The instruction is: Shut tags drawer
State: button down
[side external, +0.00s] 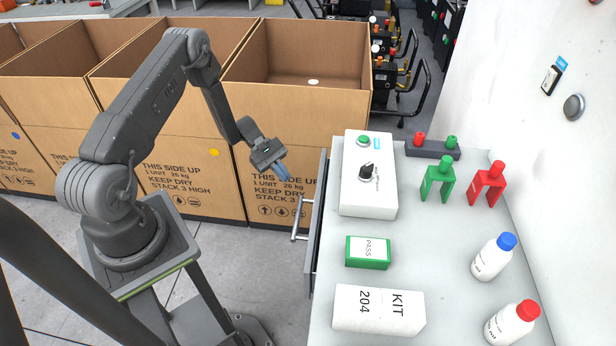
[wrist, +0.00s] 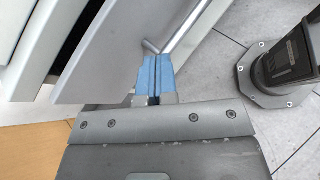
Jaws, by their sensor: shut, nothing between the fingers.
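The tags drawer (side external: 317,225) is on the left side of the white bench, its grey front standing a little out from the bench edge. A metal bar handle (side external: 299,219) is fixed on its front. In the wrist view the drawer front (wrist: 118,50) and the handle (wrist: 185,28) show close beyond my fingertips. A dark gap shows behind the front there. My gripper (side external: 284,173) is shut and empty, with blue fingers pointing down, left of the drawer front near the handle's far end. The fingers (wrist: 152,62) overlap the front in the wrist view; I cannot tell whether they touch it.
The bench top (side external: 420,245) holds a white control box (side external: 368,190), a green PASS box (side external: 368,252), a KIT 204 box (side external: 379,310), bottles (side external: 493,258) and red and green stands (side external: 438,180). Large cardboard boxes (side external: 185,165) stand behind my arm.

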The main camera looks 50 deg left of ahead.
jog(key=s+a+f+n+t+h, duration=0.1)
jog(key=a+f+n+t, duration=0.5)
jog(key=a+n+t, duration=0.35)
jog(key=w+d+t, duration=0.1)
jog(key=w+d, duration=0.8)
jog(key=d, duration=0.2)
jog(key=shift+w+n+t, duration=0.35)
jog(key=shift+d, duration=0.1)
